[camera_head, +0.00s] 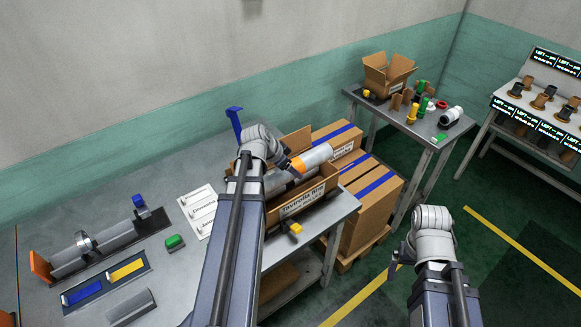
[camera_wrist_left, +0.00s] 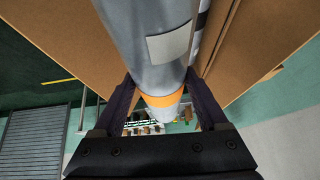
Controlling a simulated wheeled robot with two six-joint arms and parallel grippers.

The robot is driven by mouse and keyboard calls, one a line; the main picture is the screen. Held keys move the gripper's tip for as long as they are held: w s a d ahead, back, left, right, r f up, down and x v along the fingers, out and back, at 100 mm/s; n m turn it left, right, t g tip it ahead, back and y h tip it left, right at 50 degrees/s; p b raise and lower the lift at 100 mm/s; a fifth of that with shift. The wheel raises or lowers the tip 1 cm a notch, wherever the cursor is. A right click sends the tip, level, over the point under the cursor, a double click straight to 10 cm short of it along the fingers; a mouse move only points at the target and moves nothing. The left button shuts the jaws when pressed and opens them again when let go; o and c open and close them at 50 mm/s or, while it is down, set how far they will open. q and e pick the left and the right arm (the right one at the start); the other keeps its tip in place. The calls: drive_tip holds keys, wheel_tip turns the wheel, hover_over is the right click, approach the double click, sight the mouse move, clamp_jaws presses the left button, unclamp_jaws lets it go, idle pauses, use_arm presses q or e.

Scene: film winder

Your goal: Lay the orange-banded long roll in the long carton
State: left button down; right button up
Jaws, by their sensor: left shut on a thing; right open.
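The orange-banded long roll (camera_head: 319,156) is a silvery cylinder with an orange band near one end. My left gripper (camera_head: 293,164) is shut on it near the band. The wrist view shows the roll (camera_wrist_left: 155,45) between both fingers (camera_wrist_left: 163,103). The long carton (camera_head: 305,203), brown with a printed label, stands open at the table's right end. The roll is over the carton's opening, between its raised flaps; whether it touches the bottom is hidden. Another grey cylinder (camera_head: 278,182) shows in the carton, partly behind my arm. My right gripper (camera_head: 400,252) is open and away from the table.
Taped cartons (camera_head: 372,195) are stacked beside the table. A second table (camera_head: 436,130) at the back holds a small open carton (camera_head: 388,75) and several small parts. On the left are a winder (camera_head: 95,250), a white label sheet (camera_head: 200,210) and a green button (camera_head: 174,242).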

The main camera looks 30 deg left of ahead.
use_arm(q)
drive_tip(key=shift+f, duration=0.25)
idle(0.3)
drive_tip(key=shift+w+a+f+n+g+h+b, duration=0.3)
drive_tip(key=shift+w+n+g+h+b, duration=0.1)
drive_tip(key=shift+h, duration=0.3)
drive_tip(key=shift+a+h, duration=0.1)
drive_tip(key=shift+h, duration=0.5)
drive_tip(key=shift+r+n+g+h+b, duration=0.3)
drive_tip(key=shift+n+g+h, duration=0.2)
drive_tip(key=shift+h, duration=0.3)
drive_tip(key=shift+s+r+h, duration=0.2)
drive_tip(key=shift+s+h, duration=0.05)
drive_tip(key=shift+h, duration=0.05)
drive_tip(key=shift+f, duration=0.15)
wheel_tip(320, 180, down, 8)
drive_tip(key=b, duration=0.8)
